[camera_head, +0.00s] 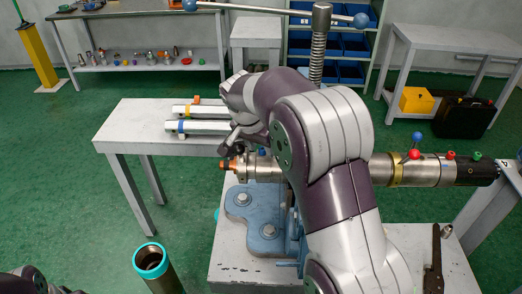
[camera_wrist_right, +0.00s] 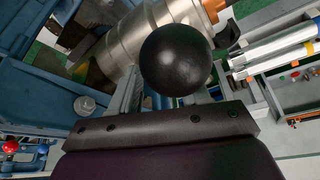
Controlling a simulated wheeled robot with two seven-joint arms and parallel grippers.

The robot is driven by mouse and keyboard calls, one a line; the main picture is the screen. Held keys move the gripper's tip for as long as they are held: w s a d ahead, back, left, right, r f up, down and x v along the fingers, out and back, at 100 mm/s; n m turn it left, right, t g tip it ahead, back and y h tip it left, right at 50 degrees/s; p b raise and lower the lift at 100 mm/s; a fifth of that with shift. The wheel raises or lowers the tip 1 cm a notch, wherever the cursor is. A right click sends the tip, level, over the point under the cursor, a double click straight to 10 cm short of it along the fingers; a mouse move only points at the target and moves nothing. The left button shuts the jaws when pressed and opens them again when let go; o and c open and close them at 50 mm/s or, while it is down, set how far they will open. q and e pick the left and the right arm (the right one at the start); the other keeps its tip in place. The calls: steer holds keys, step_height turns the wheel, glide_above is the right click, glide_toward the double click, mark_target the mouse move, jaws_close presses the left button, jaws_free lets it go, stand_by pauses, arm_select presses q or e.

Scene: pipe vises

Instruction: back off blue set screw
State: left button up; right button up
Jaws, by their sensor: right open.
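A small blue knob (camera_head: 262,152), which looks like the blue set screw, shows on top of the metal pipe fitting (camera_head: 264,168) beside my right forearm. My right gripper (camera_head: 234,143) is open above the left end of the fitting, left of the blue knob, partly hidden by my wrist. In the right wrist view a large black ball (camera_wrist_right: 177,60) sits between the open fingers, in front of the silver pipe fitting (camera_wrist_right: 124,48); contact cannot be told. No blue screw is clear between the fingers there.
The blue vise (camera_head: 255,215) stands on a grey bench (camera_head: 240,270). The long pipe on the right carries red knobs (camera_head: 450,155) and a green knob (camera_head: 477,157). Behind stands a table (camera_head: 125,140) with two silver tubes (camera_head: 195,127). A teal-rimmed tube (camera_head: 150,260) stands at the front left.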

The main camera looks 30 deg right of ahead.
steer(key=shift+f, duration=0.1)
steer(key=shift+a, duration=0.1)
jaws_close()
steer(key=shift+n, duration=0.7)
steer(key=shift+s+d+r+n+t+y+p, duration=0.1)
steer(key=shift+n+t+y+p, duration=0.15)
steer(key=shift+n+p, duration=0.25)
steer(key=shift+s+d+r+n+t+y+p, duration=0.1)
steer(key=shift+n+t+y+p, duration=0.15)
steer(key=shift+n, duration=0.75)
steer(key=shift+w+f, duration=0.1)
steer(key=shift+f, duration=0.1)
jaws_free()
